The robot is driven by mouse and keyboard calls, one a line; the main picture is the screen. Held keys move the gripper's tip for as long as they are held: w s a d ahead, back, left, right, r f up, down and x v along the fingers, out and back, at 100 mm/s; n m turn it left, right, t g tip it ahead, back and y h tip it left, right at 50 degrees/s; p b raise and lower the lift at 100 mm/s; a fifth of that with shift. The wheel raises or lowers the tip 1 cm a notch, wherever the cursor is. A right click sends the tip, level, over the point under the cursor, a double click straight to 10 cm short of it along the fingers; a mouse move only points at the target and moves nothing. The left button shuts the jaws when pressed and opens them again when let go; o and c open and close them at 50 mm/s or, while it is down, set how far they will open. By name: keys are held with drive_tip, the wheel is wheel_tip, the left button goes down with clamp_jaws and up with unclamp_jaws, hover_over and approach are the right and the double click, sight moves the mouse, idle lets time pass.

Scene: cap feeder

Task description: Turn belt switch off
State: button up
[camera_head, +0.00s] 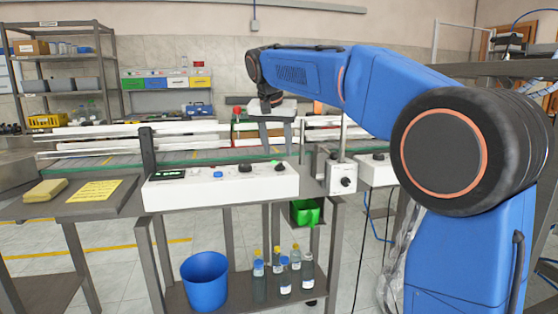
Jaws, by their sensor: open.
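A white control panel (250,187) stands at the front of the conveyor belt (110,160). I cannot read any label that says which one is the belt switch. My gripper (277,152) is open and empty, fingers pointing down, above the right end of the panel and apart from the small box.
Another white box with a knob (378,156) sits right of the small box. A yellow sponge (45,190) and a yellow sheet (95,190) lie on the left table. A blue bucket (205,280) and several bottles stand on the lower shelf. A green bin (305,212) hangs below the panel.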

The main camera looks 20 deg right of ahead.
sight(280, 163)
drive_tip(key=shift+x, duration=2.6)
drive_tip(key=c, duration=1)
